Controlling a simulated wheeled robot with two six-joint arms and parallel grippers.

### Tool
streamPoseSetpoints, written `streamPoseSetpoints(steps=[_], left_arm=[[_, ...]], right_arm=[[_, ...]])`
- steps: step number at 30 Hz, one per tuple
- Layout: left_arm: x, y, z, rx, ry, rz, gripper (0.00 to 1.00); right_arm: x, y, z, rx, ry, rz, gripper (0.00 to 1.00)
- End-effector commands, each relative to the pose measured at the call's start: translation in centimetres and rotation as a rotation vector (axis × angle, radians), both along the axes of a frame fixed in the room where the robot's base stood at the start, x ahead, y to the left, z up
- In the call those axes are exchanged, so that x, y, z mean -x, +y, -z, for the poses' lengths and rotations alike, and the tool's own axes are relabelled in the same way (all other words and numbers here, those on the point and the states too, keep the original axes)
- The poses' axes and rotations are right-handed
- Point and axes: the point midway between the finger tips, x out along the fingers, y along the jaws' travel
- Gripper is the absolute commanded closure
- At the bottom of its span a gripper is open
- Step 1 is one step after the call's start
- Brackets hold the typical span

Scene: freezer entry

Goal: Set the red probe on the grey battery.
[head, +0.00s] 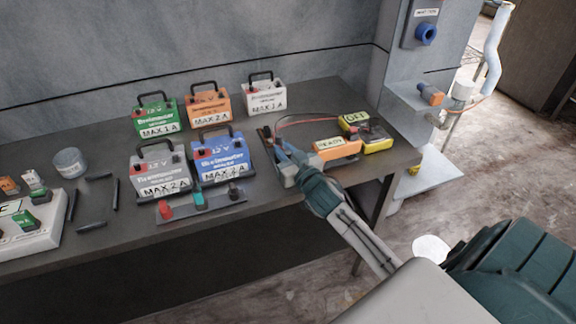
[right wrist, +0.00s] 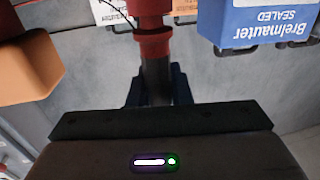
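The grey battery (head: 160,170), with a black handle and a "MAX 2 A" label, stands on the dark table left of the blue battery (head: 222,158). My right gripper (head: 284,150) is right of the blue battery, over a tray with an orange "READY" block. In the right wrist view, the red probe (right wrist: 153,42) stands between my gripper's blue fingertips (right wrist: 155,88). They sit close on both sides of its dark lower part and look shut on it. In the head view the gripper mostly hides the probe. My left gripper is not in view.
Green (head: 157,116), orange (head: 208,110) and white (head: 266,96) batteries stand behind. A strip with red, teal and grey pieces (head: 200,200) lies before the grey and blue ones. A yellow "OFF" unit (head: 376,138) with a thin cable is at right. A round tin (head: 69,163) stands at left.

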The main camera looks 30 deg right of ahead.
Motion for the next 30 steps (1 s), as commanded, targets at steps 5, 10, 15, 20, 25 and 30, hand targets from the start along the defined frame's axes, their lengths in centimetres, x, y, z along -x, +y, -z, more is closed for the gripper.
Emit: streamPoseSetpoints(steps=[5, 10, 15, 20, 25, 30], left_arm=[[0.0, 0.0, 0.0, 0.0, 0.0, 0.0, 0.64], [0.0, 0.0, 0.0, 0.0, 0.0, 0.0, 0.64], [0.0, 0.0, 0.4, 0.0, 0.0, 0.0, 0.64], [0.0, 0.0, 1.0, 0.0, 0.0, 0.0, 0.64], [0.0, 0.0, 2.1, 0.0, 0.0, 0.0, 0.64], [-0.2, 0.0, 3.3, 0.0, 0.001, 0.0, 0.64]], right_arm=[[0.0, 0.0, 0.0, 0.0, 0.0, 0.0, 1.0], [0.0, 0.0, -0.1, 0.0, 0.0, 0.0, 1.0], [0.0, 0.0, -1.0, 0.001, -0.003, 0.0, 1.0], [0.0, 0.0, -2.9, 0.002, -0.005, -0.001, 1.0], [2.5, 1.3, -3.4, 0.0, 0.0, -0.002, 1.0], [6.6, 3.5, -3.7, -0.003, 0.001, -0.002, 1.0]])
